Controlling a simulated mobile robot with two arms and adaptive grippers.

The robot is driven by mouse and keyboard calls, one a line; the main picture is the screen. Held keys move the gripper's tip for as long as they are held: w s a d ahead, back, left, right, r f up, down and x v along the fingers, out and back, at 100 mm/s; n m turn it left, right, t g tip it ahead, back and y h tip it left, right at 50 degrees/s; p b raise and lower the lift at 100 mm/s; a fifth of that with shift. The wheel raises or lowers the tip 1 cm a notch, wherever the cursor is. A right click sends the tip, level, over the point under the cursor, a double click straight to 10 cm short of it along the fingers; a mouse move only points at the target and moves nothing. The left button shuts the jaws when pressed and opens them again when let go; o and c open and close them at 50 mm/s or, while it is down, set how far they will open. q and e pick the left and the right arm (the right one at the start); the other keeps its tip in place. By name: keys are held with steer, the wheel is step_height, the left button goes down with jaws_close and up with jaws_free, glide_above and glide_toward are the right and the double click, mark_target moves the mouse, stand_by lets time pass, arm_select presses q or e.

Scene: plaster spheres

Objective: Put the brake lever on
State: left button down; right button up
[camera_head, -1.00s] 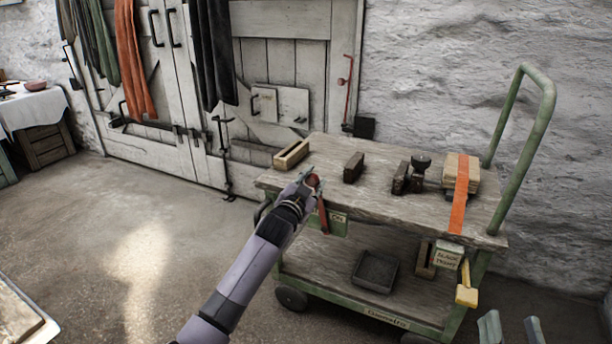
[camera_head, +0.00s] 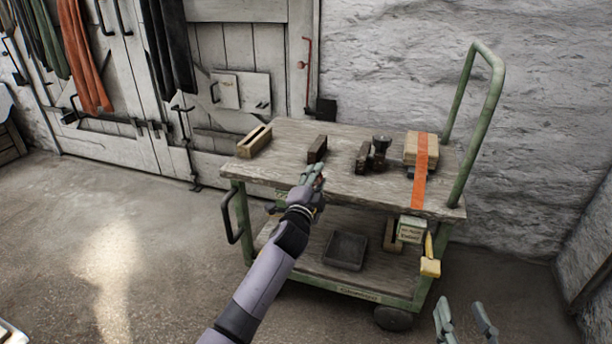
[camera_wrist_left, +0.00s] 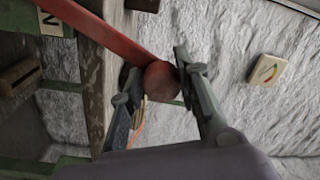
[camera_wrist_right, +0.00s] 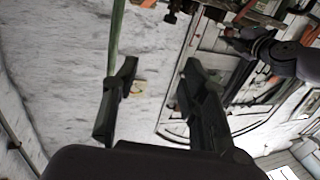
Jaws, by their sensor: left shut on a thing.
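The brake lever (camera_wrist_left: 101,37) is a red bar with a round red knob (camera_wrist_left: 162,80) at its end. It shows in the left wrist view, running from the upper left. My left gripper (camera_wrist_left: 155,82) has its two fingers on either side of the knob and is shut on it. In the head view my left gripper (camera_head: 314,173) is at the front edge of the green cart (camera_head: 375,190), and the hand hides most of the lever. My right gripper (camera_head: 464,318) is open and empty at the lower right, off the cart; its spread fingers show in the right wrist view (camera_wrist_right: 160,75).
On the cart top stand a wooden box (camera_head: 254,141), a dark block (camera_head: 317,149), dark metal parts (camera_head: 372,155) and a stack with an orange strap (camera_head: 421,160). A black tray (camera_head: 345,250) lies on the lower shelf.

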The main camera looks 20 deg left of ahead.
arm_select(q)
steer(key=shift+d+f+m, duration=0.3)
steer(key=shift+d+m, duration=0.3)
arm_select(e)
steer(key=shift+a+r+t+y, duration=0.15)
steer(key=shift+r+t+y, duration=0.25)
steer(key=shift+r, duration=0.65)
arm_select(q)
steer(key=c, duration=1.2)
jaws_free()
steer(key=shift+c, duration=0.2)
steer(key=shift+s+f, duration=0.1)
steer(key=s, duration=1.2)
steer(key=shift+f, duration=0.25)
steer(key=shift+w, duration=0.1)
